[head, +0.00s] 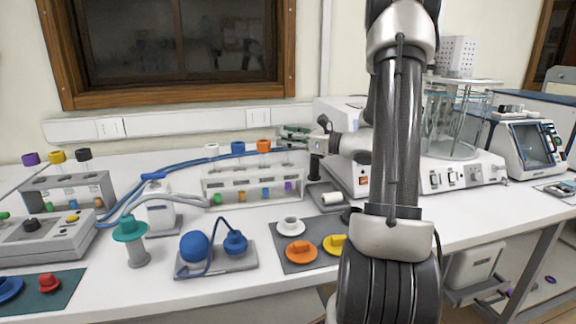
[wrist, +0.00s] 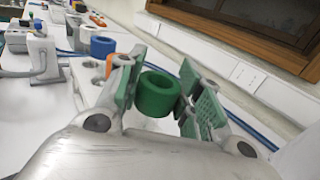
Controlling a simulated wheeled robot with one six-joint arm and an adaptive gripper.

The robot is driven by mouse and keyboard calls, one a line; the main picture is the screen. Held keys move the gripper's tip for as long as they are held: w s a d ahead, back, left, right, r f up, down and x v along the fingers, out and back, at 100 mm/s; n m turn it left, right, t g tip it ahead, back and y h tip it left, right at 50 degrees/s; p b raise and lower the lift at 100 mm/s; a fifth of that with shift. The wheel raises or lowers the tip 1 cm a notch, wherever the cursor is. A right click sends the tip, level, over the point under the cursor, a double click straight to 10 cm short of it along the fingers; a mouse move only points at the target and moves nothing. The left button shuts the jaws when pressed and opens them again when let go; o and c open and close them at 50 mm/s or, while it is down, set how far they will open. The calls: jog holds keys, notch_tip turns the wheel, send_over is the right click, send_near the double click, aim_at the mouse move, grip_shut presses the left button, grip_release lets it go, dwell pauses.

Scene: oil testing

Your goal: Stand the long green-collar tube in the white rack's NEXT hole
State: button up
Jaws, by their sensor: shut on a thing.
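The green collar (wrist: 158,96) of the long tube sits between my gripper's green-padded fingers (wrist: 160,80) in the wrist view. The tube's body below the collar is hidden there. In the head view my gripper (head: 293,134) is above the right end of the white rack (head: 230,179); the green collar cannot be made out against the green pads. Tubes with white (head: 211,150), blue (head: 238,147) and orange (head: 263,146) collars stand upright in the rack, left to right. The orange collar (wrist: 102,47) is just beyond my gripper in the wrist view. Whether the held tube's lower end is inside a hole cannot be told.
A grey rack (head: 70,190) with several capped tubes stands at the left. A blue hose (head: 130,192) runs behind the white rack. A white machine (head: 340,165) is close on the right. A grey mat (head: 305,253) with coloured pieces lies in front.

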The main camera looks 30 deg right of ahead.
jog(key=shift+f, duration=0.6)
jog(key=o, duration=1.3)
jog(key=v, duration=1.2)
